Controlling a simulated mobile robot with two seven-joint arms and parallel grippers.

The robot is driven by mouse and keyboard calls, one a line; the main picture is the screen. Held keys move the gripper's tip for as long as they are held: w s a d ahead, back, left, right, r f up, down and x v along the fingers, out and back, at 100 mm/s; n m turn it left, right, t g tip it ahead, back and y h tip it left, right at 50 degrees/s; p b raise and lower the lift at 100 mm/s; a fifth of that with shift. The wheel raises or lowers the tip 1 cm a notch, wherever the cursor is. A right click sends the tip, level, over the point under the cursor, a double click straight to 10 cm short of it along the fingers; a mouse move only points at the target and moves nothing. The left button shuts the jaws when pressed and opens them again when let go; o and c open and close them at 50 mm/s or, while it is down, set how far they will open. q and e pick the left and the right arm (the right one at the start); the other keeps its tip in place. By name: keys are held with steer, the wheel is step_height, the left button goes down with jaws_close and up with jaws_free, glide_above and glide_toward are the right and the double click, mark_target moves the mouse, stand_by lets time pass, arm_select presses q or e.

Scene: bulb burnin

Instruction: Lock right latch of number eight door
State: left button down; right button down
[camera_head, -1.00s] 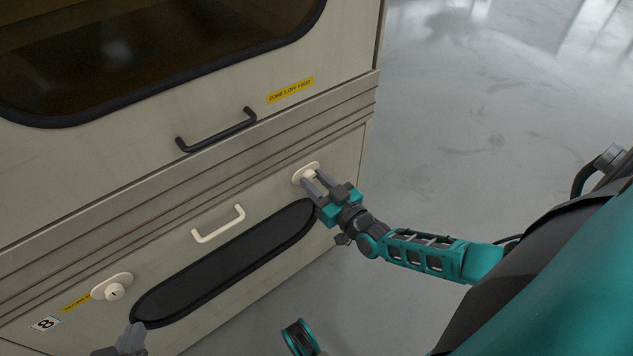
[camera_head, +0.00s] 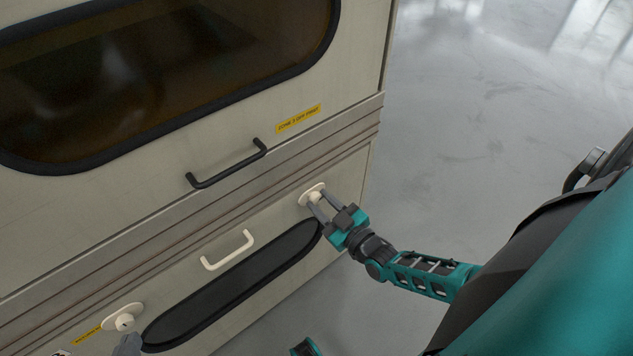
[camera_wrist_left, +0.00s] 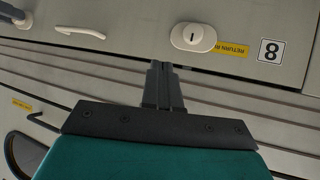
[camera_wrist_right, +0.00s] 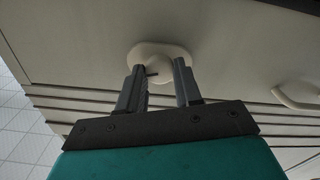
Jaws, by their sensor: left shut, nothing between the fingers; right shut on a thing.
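The number eight door is the lower cream panel (camera_head: 190,285) with a dark window; its 8 label (camera_wrist_left: 270,50) shows in the left wrist view. The right latch (camera_head: 312,194) is a round cream knob on an oval plate at the door's upper right. My right gripper (camera_head: 322,203) is shut on that knob, one finger on each side, as the right wrist view shows around the latch (camera_wrist_right: 156,66). The left latch (camera_head: 124,320) is a similar knob with a dark slot. My left gripper (camera_wrist_left: 162,66) is shut and empty, just below that latch in the head view.
A cream handle (camera_head: 228,250) stands out between the latches. Above, the upper door carries a black handle (camera_head: 227,164) and a yellow label (camera_head: 298,118). Open grey floor (camera_head: 480,140) lies to the right of the cabinet.

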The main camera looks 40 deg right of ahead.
steer(key=shift+n, duration=0.9)
steer(key=n+p, duration=0.1)
steer(key=n, duration=0.1)
steer(key=shift+n, duration=0.4)
steer(key=n, duration=0.2)
steer(key=shift+n, duration=0.4)
steer(key=n, duration=0.4)
arm_select(q)
steer(key=shift+s+a+r, duration=0.15)
steer(key=shift+a+r, duration=0.1)
arm_select(e)
steer(key=shift+f+n, duration=0.1)
steer(key=shift+n, duration=1.6)
steer(key=c, duration=0.8)
jaws_free()
arm_select(q)
steer(key=shift+f, duration=0.15)
arm_select(e)
steer(key=shift+o, duration=0.2)
